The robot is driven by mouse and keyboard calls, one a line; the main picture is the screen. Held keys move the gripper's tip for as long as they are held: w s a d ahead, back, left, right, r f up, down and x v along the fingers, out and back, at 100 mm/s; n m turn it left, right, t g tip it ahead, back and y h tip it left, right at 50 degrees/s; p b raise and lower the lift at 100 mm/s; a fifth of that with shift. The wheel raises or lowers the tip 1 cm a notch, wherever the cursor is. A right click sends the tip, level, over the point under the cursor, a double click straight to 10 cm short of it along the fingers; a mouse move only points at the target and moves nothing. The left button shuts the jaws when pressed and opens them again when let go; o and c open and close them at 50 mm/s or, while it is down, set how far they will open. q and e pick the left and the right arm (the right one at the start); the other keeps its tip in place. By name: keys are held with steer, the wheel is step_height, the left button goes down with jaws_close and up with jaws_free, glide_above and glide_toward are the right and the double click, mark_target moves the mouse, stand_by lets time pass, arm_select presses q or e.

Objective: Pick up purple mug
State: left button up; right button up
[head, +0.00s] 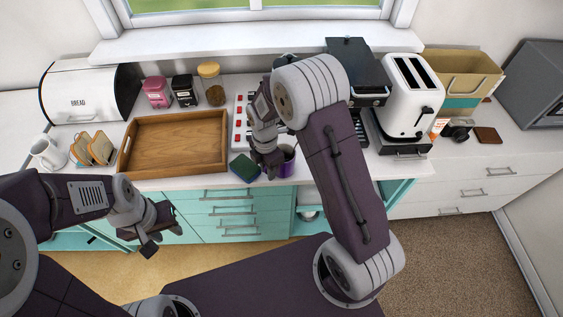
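The purple mug (289,169) stands upright near the counter's front edge, partly hidden behind my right gripper and forearm. My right gripper (268,172) points down at the mug's left side, with its fingertips close against it. I cannot tell whether the fingers are touching or closed on the mug. My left gripper (160,228) hangs in front of the cabinets, its fingers apart and empty, away from the mug.
A green-and-blue sponge (244,168) lies just left of the mug. A wooden tray (173,170), toast rack (93,149) and white mug (46,152) are further left. A white toaster (409,98) stands to the right. A window sill (240,43) runs behind.

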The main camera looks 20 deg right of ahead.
step_height(320, 180, down, 2)
steer(key=shift+w+d+f, duration=0.1)
jaws_close()
stand_by(1.4)
